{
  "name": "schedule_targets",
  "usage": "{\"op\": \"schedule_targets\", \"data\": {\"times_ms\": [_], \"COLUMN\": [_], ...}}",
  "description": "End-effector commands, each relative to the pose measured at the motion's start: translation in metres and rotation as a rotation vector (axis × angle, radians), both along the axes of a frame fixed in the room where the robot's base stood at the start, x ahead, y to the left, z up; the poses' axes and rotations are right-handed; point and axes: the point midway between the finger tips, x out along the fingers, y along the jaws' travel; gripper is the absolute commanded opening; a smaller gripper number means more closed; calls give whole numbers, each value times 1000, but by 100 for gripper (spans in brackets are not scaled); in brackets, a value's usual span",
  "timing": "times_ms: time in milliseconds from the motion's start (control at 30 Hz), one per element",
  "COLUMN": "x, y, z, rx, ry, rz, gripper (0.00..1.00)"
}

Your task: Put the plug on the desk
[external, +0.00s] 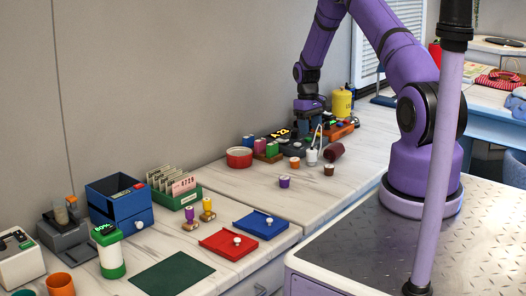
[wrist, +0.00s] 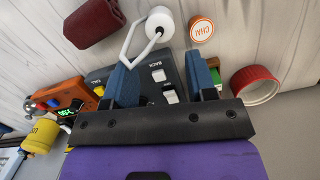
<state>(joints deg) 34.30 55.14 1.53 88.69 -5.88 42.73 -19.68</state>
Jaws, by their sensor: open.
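My gripper (wrist: 165,75) is open, with its two blue fingers apart over a dark grey box (wrist: 188,65) marked BACK. Small white pieces on the box show between the fingers. In the external view my gripper (external: 309,118) is low over the back of the pale desk (external: 235,180), by the dark box with a lit orange display. I cannot tell surely which object is the plug. A white cylinder (wrist: 160,20) with a bent white loop stands in front of the box, its loop close to the left finger; it also shows in the external view (external: 311,156).
A dark red cylinder (wrist: 92,22), an orange-rimmed CHAI cap (wrist: 201,28) and a red round tin (wrist: 254,84) lie close around. An orange device (wrist: 62,92) and yellow canister (wrist: 38,136) are beside the box.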

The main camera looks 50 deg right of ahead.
Motion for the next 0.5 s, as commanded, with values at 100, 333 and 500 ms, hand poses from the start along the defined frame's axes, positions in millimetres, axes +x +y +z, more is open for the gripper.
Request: {"op": "schedule_targets", "data": {"times_ms": [100, 333, 500], "x": [2, 7, 10], "y": [0, 12, 48], "z": [12, 46, 117], "rx": [0, -12, -40], "ry": [0, -17, -61], "rz": [0, 8, 23], "gripper": [52, 52, 52]}}
